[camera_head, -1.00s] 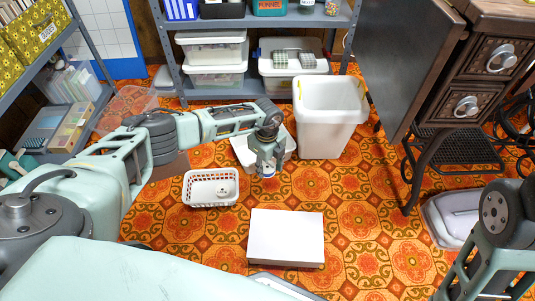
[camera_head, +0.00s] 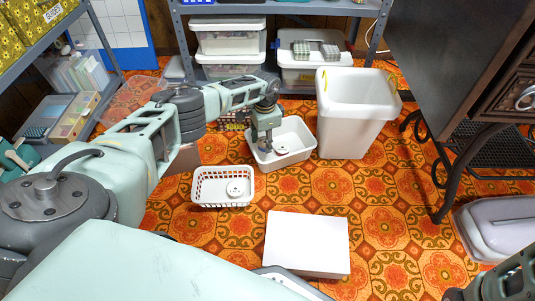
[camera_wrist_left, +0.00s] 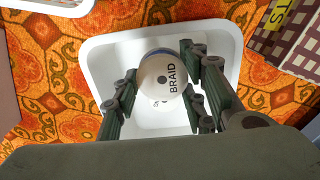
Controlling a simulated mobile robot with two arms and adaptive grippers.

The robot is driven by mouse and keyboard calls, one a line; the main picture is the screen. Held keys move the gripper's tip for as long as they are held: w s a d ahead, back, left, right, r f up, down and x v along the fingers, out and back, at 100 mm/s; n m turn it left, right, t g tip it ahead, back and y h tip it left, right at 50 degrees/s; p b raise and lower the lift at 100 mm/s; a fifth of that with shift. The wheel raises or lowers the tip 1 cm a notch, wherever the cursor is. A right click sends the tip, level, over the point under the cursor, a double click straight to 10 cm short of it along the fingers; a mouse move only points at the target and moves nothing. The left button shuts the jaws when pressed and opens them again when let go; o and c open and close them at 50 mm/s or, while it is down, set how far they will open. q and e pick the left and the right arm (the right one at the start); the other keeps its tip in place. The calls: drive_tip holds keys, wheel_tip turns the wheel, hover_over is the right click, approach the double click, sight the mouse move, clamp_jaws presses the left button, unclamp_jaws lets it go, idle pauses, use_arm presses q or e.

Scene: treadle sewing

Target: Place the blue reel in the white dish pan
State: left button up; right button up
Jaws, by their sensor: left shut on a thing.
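My left gripper (camera_head: 264,148) is shut on the blue reel (camera_wrist_left: 162,77), which has a round white face marked BRAID and a blue rim. In the left wrist view the reel sits between the finger pads, in front of the white dish pan (camera_wrist_left: 97,65). In the head view the gripper points down into the left part of the dish pan (camera_head: 300,129). A small white round thing (camera_head: 285,151) shows in the pan beside the gripper. I cannot tell if the held reel touches the pan floor.
A white slotted basket (camera_head: 208,188) with a white reel (camera_head: 236,188) stands left of the pan. A tall white bin (camera_head: 350,120) stands close on the right. A white box (camera_head: 307,243) lies nearer me. Patterned floor is clear between them.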

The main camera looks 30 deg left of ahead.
sight(266, 157)
use_arm(q)
wheel_tip(266, 157, down, 6)
drive_tip(key=b, duration=0.4)
drive_tip(key=shift+r, duration=0.15)
drive_tip(key=o, duration=0.8)
drive_tip(key=shift+o, duration=0.2)
